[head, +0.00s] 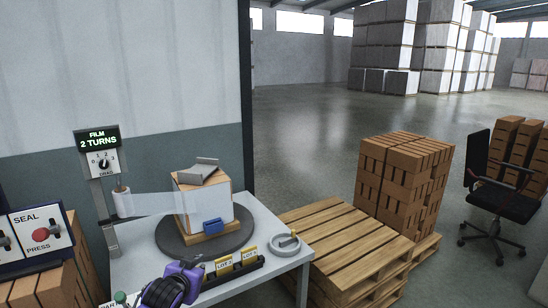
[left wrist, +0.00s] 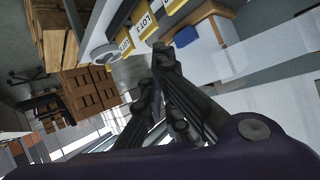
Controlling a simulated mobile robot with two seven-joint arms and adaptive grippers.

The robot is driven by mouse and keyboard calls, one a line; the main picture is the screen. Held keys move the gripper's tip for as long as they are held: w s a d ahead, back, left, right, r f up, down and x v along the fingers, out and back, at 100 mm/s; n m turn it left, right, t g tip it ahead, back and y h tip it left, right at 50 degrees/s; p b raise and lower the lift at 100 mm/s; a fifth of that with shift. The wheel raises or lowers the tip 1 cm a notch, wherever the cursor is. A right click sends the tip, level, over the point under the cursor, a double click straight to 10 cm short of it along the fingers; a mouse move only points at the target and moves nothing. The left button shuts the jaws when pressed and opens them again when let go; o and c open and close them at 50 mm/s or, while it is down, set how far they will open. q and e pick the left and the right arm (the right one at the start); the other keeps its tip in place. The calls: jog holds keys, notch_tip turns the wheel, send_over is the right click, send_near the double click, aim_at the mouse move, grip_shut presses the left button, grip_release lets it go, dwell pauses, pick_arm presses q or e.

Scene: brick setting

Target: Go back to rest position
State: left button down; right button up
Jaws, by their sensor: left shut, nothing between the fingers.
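My left gripper (head: 200,268), dark fingers behind a purple wrist, is low in the head view at the table's front edge, left of the yellow lot tags. In the left wrist view its fingers (left wrist: 152,68) are shut with nothing between them. They are apart from the wrapped box (head: 206,205), which stands on the dark round turntable (head: 165,238). My right gripper is not in view.
A film roll (head: 122,203) on a post stretches clear film to the box. Yellow lot tags (head: 249,254) stand in a black rack. A seal press panel (head: 38,237) is at left. Wooden pallets (head: 345,245) and stacked bricks (head: 405,180) are right of the white table (head: 262,225).

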pick_arm(q)
jog(key=s+d+f+h, duration=0.1)
jog(key=s+d+f, duration=0.1)
jog(key=s+f, duration=0.6)
jog(key=s+d+f, duration=0.3)
jog(key=s+f, duration=0.1)
jog(key=s, duration=0.9)
jog(key=s+f+n+g, duration=0.1)
jog(key=s+f, duration=0.2)
jog(key=s, duration=0.6)
jog(key=s+a+f+n+g, duration=0.1)
jog(key=s+f, duration=0.3)
jog(key=s, duration=0.4)
jog(key=s+f+g+y, duration=0.1)
jog(key=s+f, duration=0.2)
jog(key=s, duration=0.6)
jog(key=shift+s+a+f+n+g, duration=0.2)
jog(key=shift+s+a+n+g, duration=0.1)
jog(key=shift+n, duration=0.1)
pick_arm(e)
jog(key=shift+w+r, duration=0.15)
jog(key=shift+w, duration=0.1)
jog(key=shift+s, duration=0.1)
